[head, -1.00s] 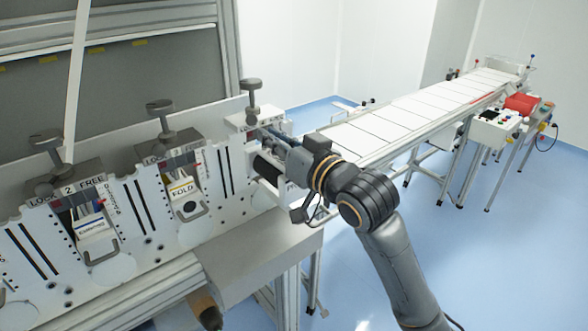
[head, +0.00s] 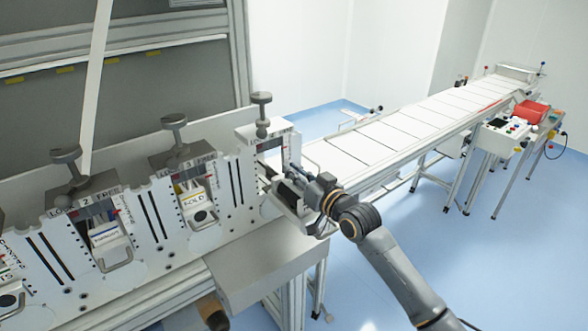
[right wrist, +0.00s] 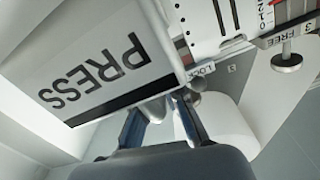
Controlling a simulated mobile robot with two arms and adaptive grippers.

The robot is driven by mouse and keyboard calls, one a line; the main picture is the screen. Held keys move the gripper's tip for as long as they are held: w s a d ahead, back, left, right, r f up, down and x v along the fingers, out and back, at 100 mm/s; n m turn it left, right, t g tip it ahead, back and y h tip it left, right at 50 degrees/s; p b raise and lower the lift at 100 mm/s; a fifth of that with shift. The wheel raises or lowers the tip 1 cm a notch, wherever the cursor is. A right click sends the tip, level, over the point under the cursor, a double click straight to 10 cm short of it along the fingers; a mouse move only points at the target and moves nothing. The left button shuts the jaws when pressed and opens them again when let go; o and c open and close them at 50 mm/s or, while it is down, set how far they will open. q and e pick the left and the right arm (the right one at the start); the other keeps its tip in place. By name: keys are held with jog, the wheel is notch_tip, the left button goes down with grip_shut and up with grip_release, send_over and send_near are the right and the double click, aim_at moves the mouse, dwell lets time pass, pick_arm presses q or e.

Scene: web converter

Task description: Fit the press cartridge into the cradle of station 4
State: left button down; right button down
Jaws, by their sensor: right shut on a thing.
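The press cartridge, a light box with "PRESS" on its side (right wrist: 100,70), fills the upper left of the right wrist view. My right gripper (right wrist: 160,110) is shut on its handle. In the head view the cartridge (head: 289,196) is partly hidden by my gripper, in front of the rightmost station. That station, station 4 (head: 262,132), has a dark opening under its top plate and a knob above. The cartridge appears outside this opening, low and to its right; the exact gap cannot be told.
Stations 2 (head: 106,238) and 3 (head: 198,203) to the left hold cartridges. A grey ledge (head: 265,258) juts out below. A long white conveyor (head: 400,125) runs back right, with a control box (head: 502,134) beside it.

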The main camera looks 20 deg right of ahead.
jog(key=shift+f, duration=0.1)
jog(key=shift+f, duration=0.15)
jog(key=c, duration=1.4)
grip_release()
jog(key=shift+s, duration=0.1)
jog(key=b+v, duration=0.2)
jog(key=v, duration=1)
jog(key=shift+b, duration=0.4)
